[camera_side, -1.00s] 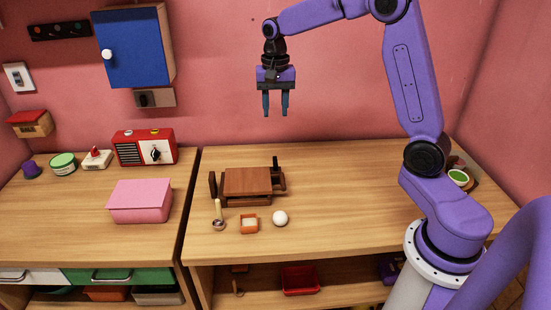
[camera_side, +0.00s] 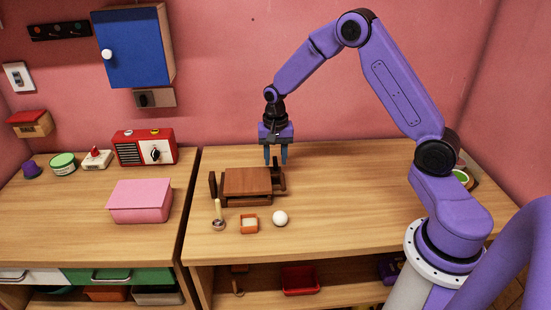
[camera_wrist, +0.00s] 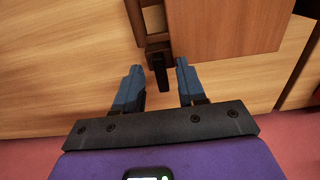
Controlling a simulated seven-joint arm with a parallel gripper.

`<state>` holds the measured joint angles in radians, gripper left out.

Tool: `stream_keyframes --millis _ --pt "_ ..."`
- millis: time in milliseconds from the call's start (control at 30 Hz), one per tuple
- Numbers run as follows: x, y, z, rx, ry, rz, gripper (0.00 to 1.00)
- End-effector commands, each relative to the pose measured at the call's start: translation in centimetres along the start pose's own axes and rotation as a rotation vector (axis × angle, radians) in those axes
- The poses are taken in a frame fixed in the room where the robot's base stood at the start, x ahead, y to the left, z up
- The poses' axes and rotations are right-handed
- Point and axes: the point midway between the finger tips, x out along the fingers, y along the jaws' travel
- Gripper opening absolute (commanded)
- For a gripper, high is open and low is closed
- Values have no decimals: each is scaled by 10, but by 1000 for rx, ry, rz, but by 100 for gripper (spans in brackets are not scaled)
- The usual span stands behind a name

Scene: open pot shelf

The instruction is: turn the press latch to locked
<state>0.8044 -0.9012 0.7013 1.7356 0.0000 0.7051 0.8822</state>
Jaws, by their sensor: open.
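The press is a brown wooden block (camera_side: 247,181) on the right-hand bench; its flat board (camera_wrist: 225,25) fills the upper right of the wrist view. The latch is a short black lever (camera_wrist: 160,75) on a dark bracket at the press's end. In the side view the lever is largely hidden behind my fingers. My gripper (camera_side: 276,161) points down at the right end of the press. Its blue fingers are open, one on each side of the lever in the wrist view, with a gap to each. I cannot tell whether the tips are down to its height.
A spoon (camera_side: 218,217), a small orange box (camera_side: 249,224) and a white ball (camera_side: 280,218) lie in front of the press. A pink box (camera_side: 140,202) and a red radio (camera_side: 145,147) stand on the left bench.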

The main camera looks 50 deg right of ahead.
Motion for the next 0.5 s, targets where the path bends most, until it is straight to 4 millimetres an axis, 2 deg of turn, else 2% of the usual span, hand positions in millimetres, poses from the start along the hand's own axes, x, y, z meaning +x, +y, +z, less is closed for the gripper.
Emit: stream_keyframes --millis 133,400,467,500 --pt "8 0 0 1 0 0 40" --pt "8 0 0 1 1 -1 40" --pt "8 0 0 1 1 -1 24" --pt "8 0 0 0 1 -1 11"
